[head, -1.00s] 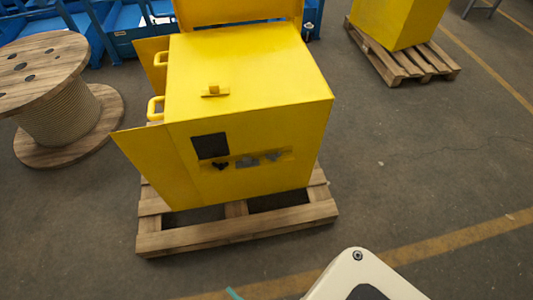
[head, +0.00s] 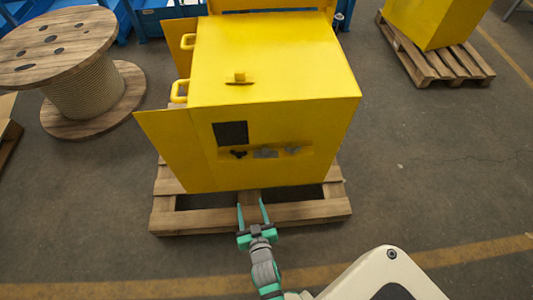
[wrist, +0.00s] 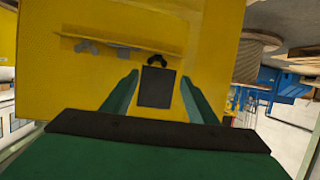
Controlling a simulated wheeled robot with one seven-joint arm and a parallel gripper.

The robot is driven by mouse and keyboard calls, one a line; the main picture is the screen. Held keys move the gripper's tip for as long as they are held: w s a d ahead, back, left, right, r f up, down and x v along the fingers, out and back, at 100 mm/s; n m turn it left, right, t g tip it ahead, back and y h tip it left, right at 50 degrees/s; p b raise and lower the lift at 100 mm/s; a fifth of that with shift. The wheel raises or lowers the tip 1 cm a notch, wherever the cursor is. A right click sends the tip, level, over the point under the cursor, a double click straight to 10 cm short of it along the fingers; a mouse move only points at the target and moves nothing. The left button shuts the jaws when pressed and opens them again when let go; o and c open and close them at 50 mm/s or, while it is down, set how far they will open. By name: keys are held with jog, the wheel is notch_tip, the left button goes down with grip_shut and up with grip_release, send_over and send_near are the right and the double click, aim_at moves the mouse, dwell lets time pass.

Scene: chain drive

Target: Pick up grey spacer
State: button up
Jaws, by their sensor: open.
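A row of three small parts sits on a narrow yellow ledge on the front of a yellow cabinet (head: 275,95). The middle one is a flat grey piece (head: 265,153); the right one is a grey lobed piece (head: 292,150); the left one is black (head: 238,154). I cannot tell for certain which grey piece is the spacer. In the wrist view the flat grey piece (wrist: 120,52) and lobed grey piece (wrist: 87,47) show at the upper left. My gripper (head: 251,204) is open and empty, below the ledge and apart from the parts; its fingers (wrist: 159,78) point at the cabinet front.
A dark square panel (head: 230,133) is on the cabinet front above the black part. An open door (head: 175,150) juts out at left. The cabinet stands on a wooden pallet (head: 300,214). A cable spool (head: 85,90) stands at left.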

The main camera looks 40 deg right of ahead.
aim_at(266, 152)
jog(key=shift+w+d+f+m+g+h, duration=0.45)
jog(key=shift+w+d+f, duration=0.4)
jog(key=shift+w+d, duration=2.4)
jog(key=shift+w+d+f+m+g+h, duration=0.25)
jog(key=shift+w+d+f+m, duration=0.5)
jog(key=shift+w+d, duration=2.45)
jog(key=shift+w+d+f+m+g+h, duration=0.3)
jog(key=shift+w+d+f, duration=0.7)
jog(key=shift+w+d, duration=2.2)
jog(key=shift+s+d, duration=0.5)
jog(key=shift+h, duration=0.3)
jog(key=c, duration=1.2)
jog(key=shift+c, duration=0.2)
jog(key=shift+r, duration=0.1)
